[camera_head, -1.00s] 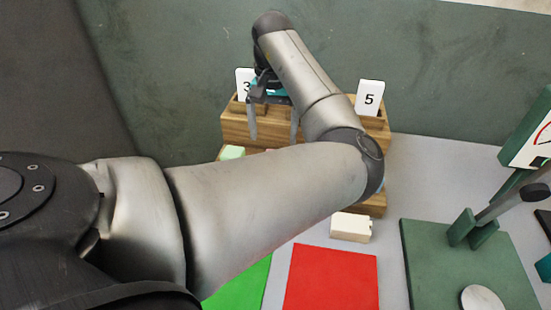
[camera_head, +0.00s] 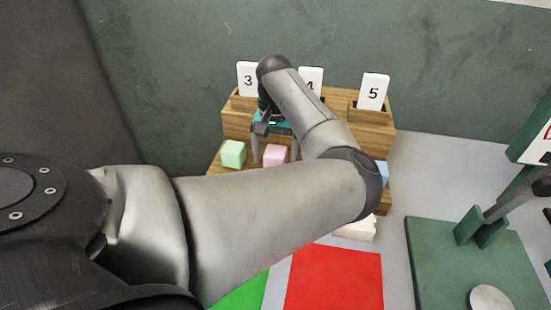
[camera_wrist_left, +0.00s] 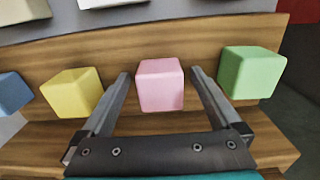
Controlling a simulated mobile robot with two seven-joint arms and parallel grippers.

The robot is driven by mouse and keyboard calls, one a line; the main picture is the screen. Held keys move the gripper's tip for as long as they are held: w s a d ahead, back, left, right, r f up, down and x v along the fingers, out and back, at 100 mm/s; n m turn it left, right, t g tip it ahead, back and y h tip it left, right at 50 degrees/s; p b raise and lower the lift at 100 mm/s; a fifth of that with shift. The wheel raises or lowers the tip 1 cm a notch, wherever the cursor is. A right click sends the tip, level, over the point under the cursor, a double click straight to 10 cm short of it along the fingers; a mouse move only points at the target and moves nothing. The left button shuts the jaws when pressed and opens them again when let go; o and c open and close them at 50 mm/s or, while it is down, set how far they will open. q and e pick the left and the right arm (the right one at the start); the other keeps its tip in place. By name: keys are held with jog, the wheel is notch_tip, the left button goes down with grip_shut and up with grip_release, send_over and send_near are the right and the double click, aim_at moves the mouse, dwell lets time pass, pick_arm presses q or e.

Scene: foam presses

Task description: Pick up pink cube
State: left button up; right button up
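The pink cube (camera_head: 275,155) sits on the wooden rack's step, to the right of a green cube (camera_head: 233,153). In the left wrist view the pink cube (camera_wrist_left: 160,85) lies between the two fingers of my left gripper (camera_wrist_left: 159,80), with a gap on each side. My left gripper (camera_head: 275,160) is open and holds nothing. In the head view its fingers straddle the pink cube, and the right finger is close to my arm. My right gripper is not in view.
In the wrist view a yellow cube (camera_wrist_left: 72,92) and a blue cube (camera_wrist_left: 10,93) stand left of the pink one, the green cube (camera_wrist_left: 252,72) right. Number cards (camera_head: 373,91) stand in the wooden rack (camera_head: 240,120). A red mat (camera_head: 335,280) and green press (camera_head: 470,265) lie nearer.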

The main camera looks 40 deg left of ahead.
pick_arm(q)
jog(key=c, duration=1.4)
jog(key=shift+r, duration=0.1)
